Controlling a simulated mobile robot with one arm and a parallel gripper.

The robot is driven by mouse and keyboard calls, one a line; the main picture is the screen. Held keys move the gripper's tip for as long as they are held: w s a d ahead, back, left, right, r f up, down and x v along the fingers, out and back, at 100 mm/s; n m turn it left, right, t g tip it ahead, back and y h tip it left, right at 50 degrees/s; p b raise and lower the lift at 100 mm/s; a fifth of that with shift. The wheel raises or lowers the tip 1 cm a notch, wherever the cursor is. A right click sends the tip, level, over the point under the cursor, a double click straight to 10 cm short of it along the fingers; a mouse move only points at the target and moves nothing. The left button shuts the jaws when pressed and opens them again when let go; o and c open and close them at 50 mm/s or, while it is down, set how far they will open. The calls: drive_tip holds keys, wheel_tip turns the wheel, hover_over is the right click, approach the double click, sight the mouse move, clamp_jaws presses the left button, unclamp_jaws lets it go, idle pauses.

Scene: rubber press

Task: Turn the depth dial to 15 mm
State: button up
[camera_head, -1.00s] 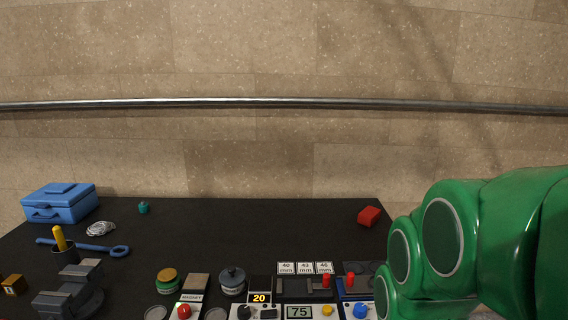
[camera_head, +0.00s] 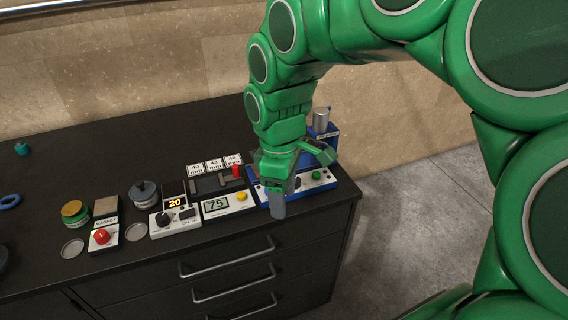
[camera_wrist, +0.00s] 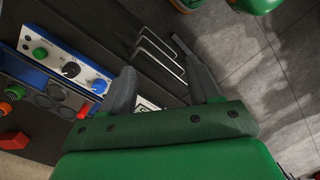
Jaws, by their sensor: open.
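My gripper (camera_head: 292,190) is open, over the front of the blue press panel at the bench's right end. In the wrist view my gripper (camera_wrist: 155,58) has nothing between its spread fingers. The white-fronted panel (camera_wrist: 52,43) lies left of them, with a green button (camera_wrist: 40,53), a black dial (camera_wrist: 70,69) and a blue knob (camera_wrist: 100,86). The dial stands apart from the fingers. In the head view my gripper hides part of this panel. Another black dial (camera_head: 164,219) is on the unit whose display (camera_head: 174,203) reads 20. I cannot read the dial markings.
A unit reading 75 with a yellow button (camera_head: 241,196) stands left of my gripper. Drawer handles (camera_head: 230,260) stick out of the bench front. Open floor (camera_head: 410,190) is to the right.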

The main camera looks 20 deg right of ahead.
drive_tip(key=w+d+f+n, duration=0.2)
drive_tip(key=w+d+n, duration=0.1)
drive_tip(key=w, duration=0.3)
drive_tip(key=w+d+f+n, duration=0.2)
drive_tip(key=w+d+n, duration=0.1)
drive_tip(key=w, duration=0.3)
drive_tip(key=w+d+f+n, duration=0.3)
drive_tip(key=w+d, duration=0.1)
drive_tip(key=w, duration=0.3)
drive_tip(key=shift+w+d+n+t, duration=0.1)
drive_tip(key=shift+d+n+t, duration=0.2)
drive_tip(key=shift+d+n, duration=0.1)
drive_tip(key=shift+s+f, duration=0.2)
drive_tip(key=shift+f, duration=3.75)
drive_tip(key=shift+c, duration=0.2)
drive_tip(key=c, duration=1)
